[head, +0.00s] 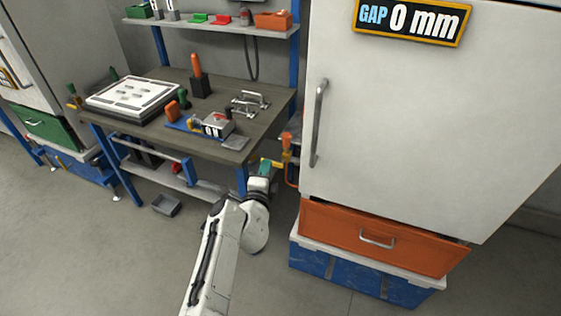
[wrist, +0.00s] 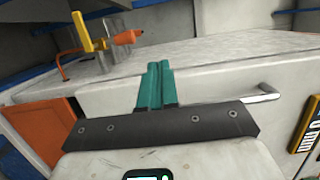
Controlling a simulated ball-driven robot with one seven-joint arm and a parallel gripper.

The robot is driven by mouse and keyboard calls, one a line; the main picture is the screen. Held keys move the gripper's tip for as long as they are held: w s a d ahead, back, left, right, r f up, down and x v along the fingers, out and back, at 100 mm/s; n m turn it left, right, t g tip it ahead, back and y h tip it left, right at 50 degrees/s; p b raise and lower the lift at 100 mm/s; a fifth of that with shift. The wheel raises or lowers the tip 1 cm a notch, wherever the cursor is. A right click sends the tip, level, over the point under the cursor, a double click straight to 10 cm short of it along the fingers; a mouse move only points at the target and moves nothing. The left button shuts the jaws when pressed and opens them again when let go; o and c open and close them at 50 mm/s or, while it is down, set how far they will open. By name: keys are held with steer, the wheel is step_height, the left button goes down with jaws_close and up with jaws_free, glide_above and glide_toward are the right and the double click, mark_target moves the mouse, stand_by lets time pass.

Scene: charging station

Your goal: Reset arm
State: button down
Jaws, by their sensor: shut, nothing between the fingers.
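My gripper (head: 264,168) shows as a small teal end on my white arm, in front of the right front corner of the workbench (head: 262,128) and left of the white cabinet. In the wrist view, its teal fingers (wrist: 155,85) are pressed together with nothing between them. They overlap the white cabinet door in that picture; I cannot tell the gap. The arm is raised from the bottom of the head view and bent at the elbow.
The white cabinet (head: 420,110) has a shut door, a vertical handle (head: 318,122) and a "GAP 0 mm" sign (head: 411,20). Below it is an orange drawer (head: 340,233). A yellow and orange clamp (head: 287,143) sits close by the gripper. The floor at left front is clear.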

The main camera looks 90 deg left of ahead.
steer(key=shift+s+d, duration=0.25)
steer(key=shift+s, duration=0.55)
